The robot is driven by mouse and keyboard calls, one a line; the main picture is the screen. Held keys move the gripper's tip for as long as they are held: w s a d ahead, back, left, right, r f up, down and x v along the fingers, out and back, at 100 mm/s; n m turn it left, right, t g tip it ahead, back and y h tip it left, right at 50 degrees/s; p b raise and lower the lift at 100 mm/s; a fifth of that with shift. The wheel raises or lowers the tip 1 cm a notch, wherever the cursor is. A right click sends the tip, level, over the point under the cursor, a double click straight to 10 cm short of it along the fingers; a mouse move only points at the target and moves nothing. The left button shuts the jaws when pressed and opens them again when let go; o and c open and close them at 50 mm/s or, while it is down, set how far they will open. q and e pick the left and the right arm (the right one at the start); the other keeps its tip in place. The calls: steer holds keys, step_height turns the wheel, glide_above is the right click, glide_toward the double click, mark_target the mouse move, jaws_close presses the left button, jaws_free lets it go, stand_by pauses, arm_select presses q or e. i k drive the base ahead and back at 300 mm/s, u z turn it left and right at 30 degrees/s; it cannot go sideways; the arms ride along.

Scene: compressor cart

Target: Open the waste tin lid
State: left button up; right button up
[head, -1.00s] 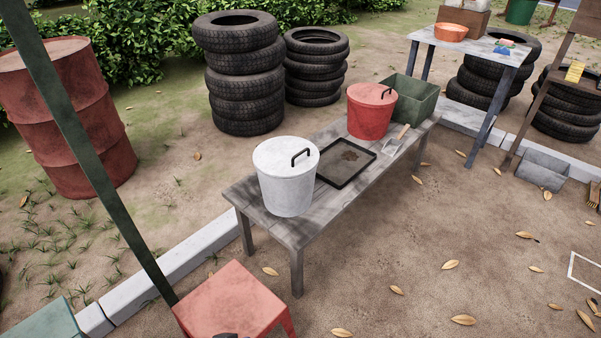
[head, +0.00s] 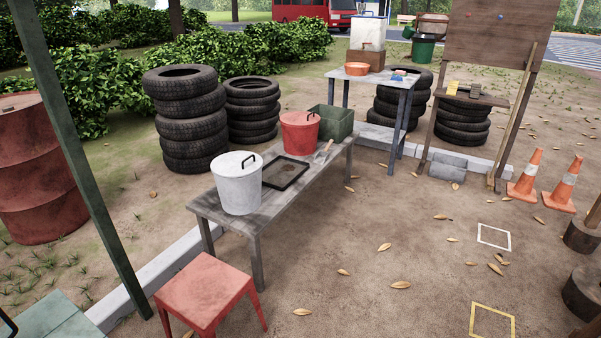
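I cannot tell from the picture which one is the waste tin. Both tins are upright. Neither of my grippers shows in the head view.
A dark shallow tray (head: 287,185) and a green crate (head: 335,124) share the bench. A red stool (head: 205,292) stands in front, with a green post (head: 85,170) at left. Traffic cones (head: 525,176) stand at right. Leaf-strewn ground right of the bench is mostly open.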

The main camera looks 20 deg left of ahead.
mark_target(236, 159)
steer(key=z, duration=0.25)
steer(key=i, duration=1.2)
steer(key=u, duration=0.85)
steer(key=i, duration=1.15)
steer(key=u, duration=1.2)
